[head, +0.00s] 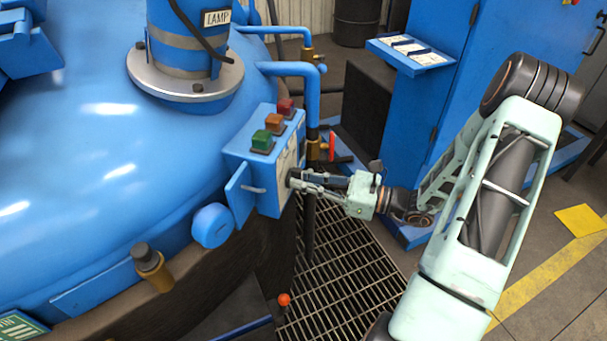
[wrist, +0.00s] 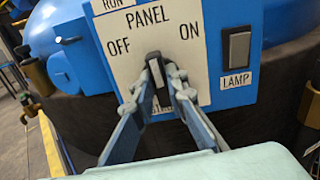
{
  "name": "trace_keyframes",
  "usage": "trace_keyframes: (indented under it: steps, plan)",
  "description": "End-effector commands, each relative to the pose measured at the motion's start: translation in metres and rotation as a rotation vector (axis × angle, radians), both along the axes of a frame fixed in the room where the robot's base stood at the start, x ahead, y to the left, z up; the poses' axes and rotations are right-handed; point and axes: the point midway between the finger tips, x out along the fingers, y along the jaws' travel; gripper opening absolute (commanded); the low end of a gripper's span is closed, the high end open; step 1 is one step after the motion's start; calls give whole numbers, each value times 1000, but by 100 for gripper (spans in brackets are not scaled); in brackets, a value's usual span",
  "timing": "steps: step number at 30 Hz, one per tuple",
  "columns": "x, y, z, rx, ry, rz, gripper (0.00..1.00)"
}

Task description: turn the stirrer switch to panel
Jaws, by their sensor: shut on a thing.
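The wrist view shows a white plate (wrist: 187,62) on a blue box, printed PANEL at the top, OFF on the left and ON on the right. A dark switch knob (wrist: 153,60) with a pale mark sits below PANEL and between OFF and ON. It stands nearly upright, tilted slightly left. My gripper (wrist: 162,84) is shut on this knob, with a finger on each side. In the head view my gripper (head: 293,180) reaches the right face of the blue control box (head: 240,165); the knob is hidden there.
A rocker switch (wrist: 237,47) labelled LAMP is right of the plate. Green (head: 262,141), orange (head: 274,123) and red (head: 286,107) buttons top the box. Pipes with a red-handled valve (head: 331,146) stand close behind my gripper. A blue cabinet (head: 425,105) stands to the right.

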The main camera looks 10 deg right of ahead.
Motion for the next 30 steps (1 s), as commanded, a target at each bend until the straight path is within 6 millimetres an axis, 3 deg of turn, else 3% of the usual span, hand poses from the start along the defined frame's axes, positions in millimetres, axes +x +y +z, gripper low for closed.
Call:
trace_keyframes:
  steps: [18, 19, 23, 30]
  plan:
    - [-1, 0, -2, 23, 42, 0, 0]
    - [-1, 0, -2, 23, 42, 0, 15]
    - [0, 0, -2, 24, 41, 0, 29]
    - [0, 0, -1, 24, 39, -1, 30]
